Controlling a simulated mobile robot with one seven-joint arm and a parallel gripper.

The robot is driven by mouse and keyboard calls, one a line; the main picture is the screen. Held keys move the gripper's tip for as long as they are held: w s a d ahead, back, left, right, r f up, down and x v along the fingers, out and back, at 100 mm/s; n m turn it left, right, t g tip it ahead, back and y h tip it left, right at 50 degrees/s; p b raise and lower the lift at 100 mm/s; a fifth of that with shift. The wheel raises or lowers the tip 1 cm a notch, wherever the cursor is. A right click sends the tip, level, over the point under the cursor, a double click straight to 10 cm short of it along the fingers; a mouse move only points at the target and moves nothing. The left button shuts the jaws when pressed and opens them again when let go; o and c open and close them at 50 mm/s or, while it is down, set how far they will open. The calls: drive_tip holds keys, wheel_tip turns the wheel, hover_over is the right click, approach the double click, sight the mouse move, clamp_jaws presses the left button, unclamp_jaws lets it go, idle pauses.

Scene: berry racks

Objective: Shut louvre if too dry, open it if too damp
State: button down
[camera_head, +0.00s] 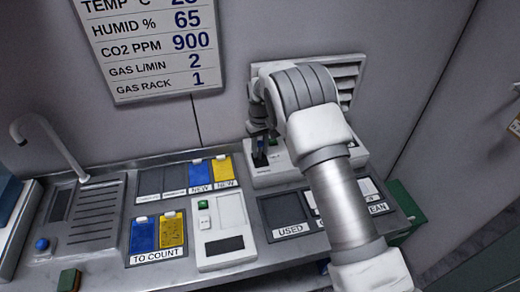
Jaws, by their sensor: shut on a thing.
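The louvre (347,82) is a grey slatted vent on the back wall, partly hidden behind my arm; its slat angle is hard to tell. A wall sign (150,45) reads HUMID % 65, CO2 PPM 900, GAS L/MIN 2 and GAS RACK 1; its temperature row is cut off at the top. Below the louvre, a white control box (268,178) stands at the back of the bench, with a small dark lever (260,160) on its left part. My gripper (262,146) points down there, shut on the lever; the contact is small and partly hidden.
The metal bench holds a sink with a tap (48,140), a TO COUNT tray (157,255) and a tray of NEW cards (212,187). A white device (222,225) with a green button and dark screen stands mid-bench. A USED tray (288,232) lies beside my arm.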

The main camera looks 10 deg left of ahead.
drive_tip(key=t+b, duration=0.1)
drive_tip(key=b, duration=0.2)
drive_tip(key=s+t+y+b, duration=0.1)
drive_tip(key=b, duration=0.2)
drive_tip(key=d+f+t+y+b, duration=0.1)
drive_tip(key=t+b, duration=0.1)
drive_tip(key=b, duration=0.1)
drive_tip(key=shift+s, duration=0.35)
drive_tip(key=shift+s+t+y+b, duration=0.15)
drive_tip(key=shift+t+y+b, duration=0.25)
drive_tip(key=shift+b, duration=0.75)
drive_tip(key=shift+s+r+t+b, duration=0.1)
drive_tip(key=shift+r+t+b, duration=0.1)
drive_tip(key=shift+t+b, duration=0.15)
drive_tip(key=c, duration=0.8)
unclamp_jaws()
